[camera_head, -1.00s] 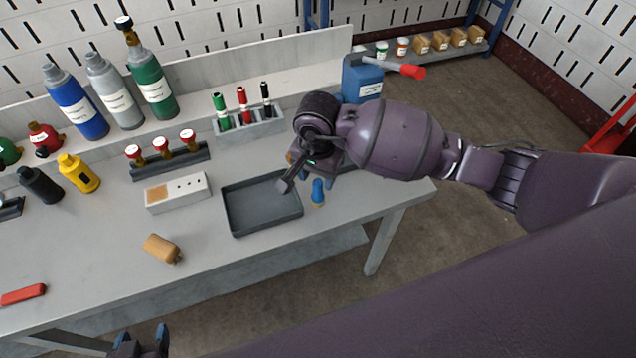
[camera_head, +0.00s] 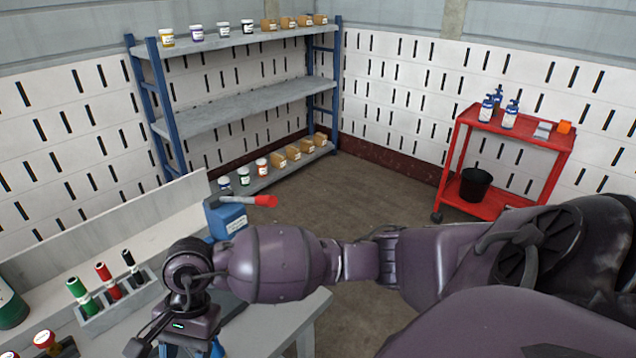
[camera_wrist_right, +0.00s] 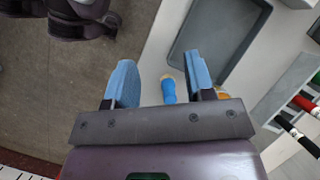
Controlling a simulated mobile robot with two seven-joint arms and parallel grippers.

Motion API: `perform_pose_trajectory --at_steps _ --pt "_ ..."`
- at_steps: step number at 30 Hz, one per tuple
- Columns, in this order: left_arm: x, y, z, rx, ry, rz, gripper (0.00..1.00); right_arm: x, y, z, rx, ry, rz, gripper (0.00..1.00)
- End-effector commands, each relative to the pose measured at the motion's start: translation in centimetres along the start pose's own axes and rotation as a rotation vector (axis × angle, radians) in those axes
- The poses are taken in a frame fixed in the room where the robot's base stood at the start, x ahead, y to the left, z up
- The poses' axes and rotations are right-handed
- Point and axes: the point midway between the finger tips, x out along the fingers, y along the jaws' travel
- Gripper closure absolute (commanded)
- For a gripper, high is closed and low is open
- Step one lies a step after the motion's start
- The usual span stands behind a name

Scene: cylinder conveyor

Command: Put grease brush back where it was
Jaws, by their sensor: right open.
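A small blue-handled piece with a yellowish end (camera_wrist_right: 168,90), which looks like the grease brush, shows in the right wrist view on the grey bench. It lies in line with the gap between the blue fingers of my right gripper (camera_wrist_right: 162,80), which is open. I cannot tell how far below the fingers it is. In the head view my right gripper (camera_head: 192,350) hangs over the bench at the bottom edge, its fingertips cut off, and the brush is not visible. The dark grey tray (camera_wrist_right: 178,55) is beside the brush. My left gripper is out of view.
A blue-framed shelf (camera_head: 230,108) and a red cart (camera_head: 515,138) stand beyond open floor.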

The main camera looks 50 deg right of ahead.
Motion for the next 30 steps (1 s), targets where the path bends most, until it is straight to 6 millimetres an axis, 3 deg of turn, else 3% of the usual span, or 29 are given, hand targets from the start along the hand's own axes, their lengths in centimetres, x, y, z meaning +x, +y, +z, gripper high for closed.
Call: perform_pose_trajectory --at_steps 2,6,10,14,17,21,22,27,30 --pt "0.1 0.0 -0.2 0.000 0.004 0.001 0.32 1.7 0.5 3.5 0.148 -0.260 -0.059 0.51" --pt "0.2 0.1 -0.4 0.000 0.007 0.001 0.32 1.4 0.1 8.2 0.481 -0.720 -0.147 0.51" --pt "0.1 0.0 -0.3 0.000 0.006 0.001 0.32 -0.7 -0.5 9.4 0.840 -1.138 -0.191 0.51" --pt "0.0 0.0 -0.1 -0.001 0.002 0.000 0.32 -3.0 -0.7 7.2 1.234 -1.548 -0.203 0.51" --pt "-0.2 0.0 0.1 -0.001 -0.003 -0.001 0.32 -3.8 0.2 3.6 1.551 -1.859 -0.188 0.51" --pt "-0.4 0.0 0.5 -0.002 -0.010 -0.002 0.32 -2.8 3.7 -3.0 2.001 -2.294 -0.135 0.51" --pt "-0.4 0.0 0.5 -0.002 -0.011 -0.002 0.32 -2.2 4.8 -4.5 -2.046 2.330 0.116 0.51" --pt "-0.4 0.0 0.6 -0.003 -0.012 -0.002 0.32 2.9 13.0 -10.8 -1.588 1.786 -0.014 0.51" --pt "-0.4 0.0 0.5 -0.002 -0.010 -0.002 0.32 6.1 17.8 -12.3 -1.361 1.547 -0.063 0.51"
